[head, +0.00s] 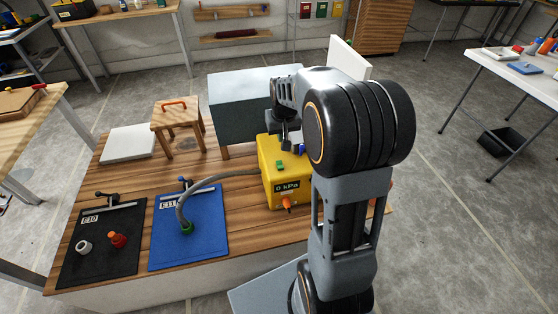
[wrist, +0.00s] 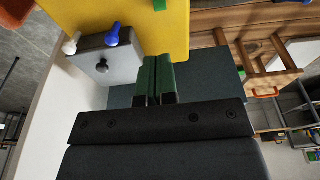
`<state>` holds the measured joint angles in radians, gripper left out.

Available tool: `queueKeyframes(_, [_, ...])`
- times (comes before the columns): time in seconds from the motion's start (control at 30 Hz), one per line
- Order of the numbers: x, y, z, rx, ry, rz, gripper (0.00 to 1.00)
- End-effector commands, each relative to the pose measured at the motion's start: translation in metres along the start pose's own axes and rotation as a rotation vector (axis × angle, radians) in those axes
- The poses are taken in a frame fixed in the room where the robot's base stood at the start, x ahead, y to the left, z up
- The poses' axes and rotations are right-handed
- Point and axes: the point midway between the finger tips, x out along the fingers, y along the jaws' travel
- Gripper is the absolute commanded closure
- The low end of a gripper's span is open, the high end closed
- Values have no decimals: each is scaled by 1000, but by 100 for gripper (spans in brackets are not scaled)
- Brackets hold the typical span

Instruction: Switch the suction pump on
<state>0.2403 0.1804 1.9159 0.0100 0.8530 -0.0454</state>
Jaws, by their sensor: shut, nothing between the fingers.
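The yellow suction pump (head: 290,183) stands on the wooden table, its display reading 0 kPa. An orange fitting (head: 286,203) is on its front. In the wrist view the pump's yellow side (wrist: 160,20) fills the top. A grey box (wrist: 103,62) beside it carries a blue knob (wrist: 113,35), a white knob (wrist: 70,43) and a dark round knob. My gripper (wrist: 158,62) is shut and empty, its green fingers close to the pump's lower edge in that view.
A grey hose (head: 205,190) runs from the pump to the blue mat (head: 190,245). A black mat (head: 95,265) lies left of it. A small stool (head: 178,118) and a large grey-teal block (head: 235,105) stand behind. My arm hides the table's right side.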

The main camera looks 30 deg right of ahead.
Motion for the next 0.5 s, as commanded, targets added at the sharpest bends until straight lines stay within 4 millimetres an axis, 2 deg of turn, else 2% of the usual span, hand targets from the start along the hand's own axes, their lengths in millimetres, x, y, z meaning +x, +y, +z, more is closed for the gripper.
queueKeyframes(0.27, [8,0,1,-1,-2,0,100])
queueKeyframes(0.37, [21,-1,1,-1,-3,0,100])
queueKeyframes(0.5, [48,-1,2,-1,-6,-1,100])
